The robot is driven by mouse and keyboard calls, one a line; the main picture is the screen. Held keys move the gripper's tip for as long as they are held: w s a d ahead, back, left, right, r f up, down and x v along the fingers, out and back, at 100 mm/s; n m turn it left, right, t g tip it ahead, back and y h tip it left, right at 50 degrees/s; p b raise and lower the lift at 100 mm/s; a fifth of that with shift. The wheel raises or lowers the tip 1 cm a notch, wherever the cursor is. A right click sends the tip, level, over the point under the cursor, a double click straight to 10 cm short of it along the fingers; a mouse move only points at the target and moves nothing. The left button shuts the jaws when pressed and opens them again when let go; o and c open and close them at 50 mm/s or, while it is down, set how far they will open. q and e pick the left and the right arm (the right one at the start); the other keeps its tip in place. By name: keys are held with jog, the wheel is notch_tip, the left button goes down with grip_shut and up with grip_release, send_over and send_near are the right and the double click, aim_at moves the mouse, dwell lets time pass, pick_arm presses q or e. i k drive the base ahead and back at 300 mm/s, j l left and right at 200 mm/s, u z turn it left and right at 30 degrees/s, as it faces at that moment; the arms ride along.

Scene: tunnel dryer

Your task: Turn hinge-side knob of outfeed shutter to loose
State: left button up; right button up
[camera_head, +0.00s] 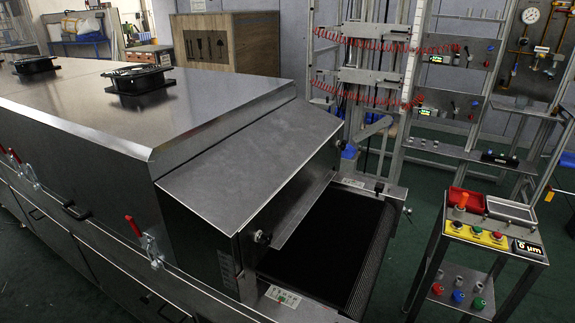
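The tunnel dryer's outfeed end is a grey metal hood (250,150) above a black conveyor belt (325,240). A small dark knob (261,237) sits at the near lower edge of the hood opening. Another small dark knob (340,145) shows at the far edge. I cannot tell which one is on the hinge side, nor whether either is tight or loose. The shutter cannot be clearly told apart from the hood's sloped front. Neither of my grippers is in view.
Red-handled toggle clamps (133,226) line the dryer's near side. A small cart (490,240) with red and grey trays and a button panel stands at right. Behind it is a rack (375,80) with red coiled hoses. Green floor shows between the conveyor and cart.

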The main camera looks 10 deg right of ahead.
aim_at(343, 146)
jog(key=u, duration=0.3)
jog(key=i+l+u, duration=0.15)
jog(key=l+u, duration=0.25)
jog(key=l, duration=0.25)
jog(key=l+u, duration=0.4)
jog(key=l, duration=0.25)
jog(key=i, duration=0.05)
